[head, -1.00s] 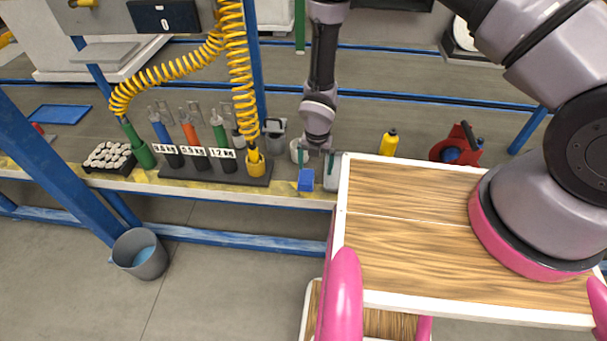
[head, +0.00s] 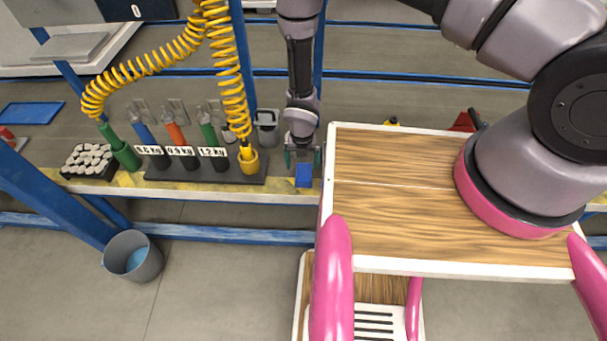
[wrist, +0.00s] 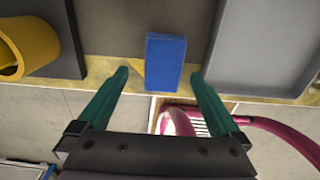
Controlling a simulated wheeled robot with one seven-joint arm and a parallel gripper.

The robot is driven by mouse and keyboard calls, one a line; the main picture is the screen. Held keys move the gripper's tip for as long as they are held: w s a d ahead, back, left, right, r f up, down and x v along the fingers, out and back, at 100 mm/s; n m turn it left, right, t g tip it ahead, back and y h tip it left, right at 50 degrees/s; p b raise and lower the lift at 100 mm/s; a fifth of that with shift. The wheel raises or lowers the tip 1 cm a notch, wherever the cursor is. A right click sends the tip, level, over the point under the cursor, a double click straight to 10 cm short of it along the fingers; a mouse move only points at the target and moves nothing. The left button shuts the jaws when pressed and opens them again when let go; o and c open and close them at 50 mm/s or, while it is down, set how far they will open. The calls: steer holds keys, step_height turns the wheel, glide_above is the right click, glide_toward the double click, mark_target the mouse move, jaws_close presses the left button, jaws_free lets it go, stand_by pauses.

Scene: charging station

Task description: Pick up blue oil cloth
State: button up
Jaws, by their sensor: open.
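The blue oil cloth (head: 304,174) looks like a small blue block at the front edge of the workbench, beside my wooden-topped base. In the wrist view the cloth (wrist: 165,62) lies ahead of my gripper, across the bench's yellow edge strip. My gripper (wrist: 160,72) is open, with one green finger on each side of the cloth's near end and gaps to both. In the head view my gripper (head: 302,158) is at the cloth, and its body partly hides the space behind it.
A grey tray (wrist: 262,50) lies right of the cloth. A box of white pieces (head: 88,160) is farther left. A grey bucket (head: 133,257) stands on the floor.

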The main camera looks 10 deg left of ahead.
mark_target(304, 172)
steer(key=f, duration=0.4)
steer(key=shift+d, duration=0.35)
steer(key=shift+f, duration=0.55)
steer(key=c, duration=1.3)
step_height(304, 172, up, 10)
steer(key=shift+r, duration=0.1)
